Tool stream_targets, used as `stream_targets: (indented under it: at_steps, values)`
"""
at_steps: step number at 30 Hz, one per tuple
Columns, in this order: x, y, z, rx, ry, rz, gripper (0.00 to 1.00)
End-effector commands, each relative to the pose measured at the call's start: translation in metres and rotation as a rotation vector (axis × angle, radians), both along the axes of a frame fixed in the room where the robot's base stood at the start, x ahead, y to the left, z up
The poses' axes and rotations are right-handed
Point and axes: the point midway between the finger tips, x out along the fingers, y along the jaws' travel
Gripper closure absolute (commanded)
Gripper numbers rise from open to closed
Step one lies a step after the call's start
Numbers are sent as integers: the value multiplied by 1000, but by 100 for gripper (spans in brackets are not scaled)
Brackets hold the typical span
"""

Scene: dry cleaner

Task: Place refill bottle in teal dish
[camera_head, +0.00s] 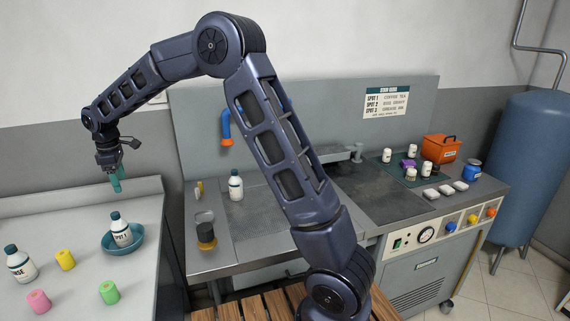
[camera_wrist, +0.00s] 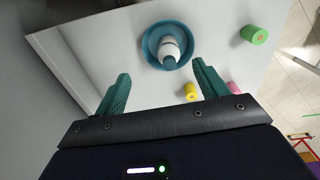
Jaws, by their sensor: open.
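A white bottle with a dark teal cap and a label that seems to read SPOT 1 (camera_head: 121,230) stands, slightly tilted in the picture, inside the teal dish (camera_head: 137,243) on the left counter. In the wrist view the bottle (camera_wrist: 169,50) is inside the round dish (camera_wrist: 151,56), its cap toward me. My gripper (camera_head: 117,181) is above the dish, apart from the bottle. Its teal fingers are spread and empty in the wrist view (camera_wrist: 161,82). The bottle's base is partly hidden by the dish rim.
Another capped white bottle (camera_head: 20,263) stands left of the dish. Yellow (camera_head: 65,260), pink (camera_head: 38,301) and green (camera_head: 109,292) cylinders stand in front. A further bottle (camera_head: 236,186) is on the metal worktop. An orange bin (camera_head: 441,148) and small jars stand far right.

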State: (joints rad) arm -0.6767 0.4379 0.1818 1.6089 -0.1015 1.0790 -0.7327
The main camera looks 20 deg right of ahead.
Motion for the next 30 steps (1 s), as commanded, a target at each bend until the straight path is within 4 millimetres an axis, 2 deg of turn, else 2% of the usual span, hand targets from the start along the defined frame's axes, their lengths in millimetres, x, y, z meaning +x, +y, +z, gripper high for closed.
stream_targets:
  at_steps: [1,6,14,21,30]
  values:
    - [3,-23,16,7,-14,-46,28]
    - [6,-95,54,26,-49,-204,28]
    - [-10,-202,99,60,-99,-449,28]
    - [-42,-293,126,98,-142,-676,28]
    - [-102,-393,141,156,-191,-961,28]
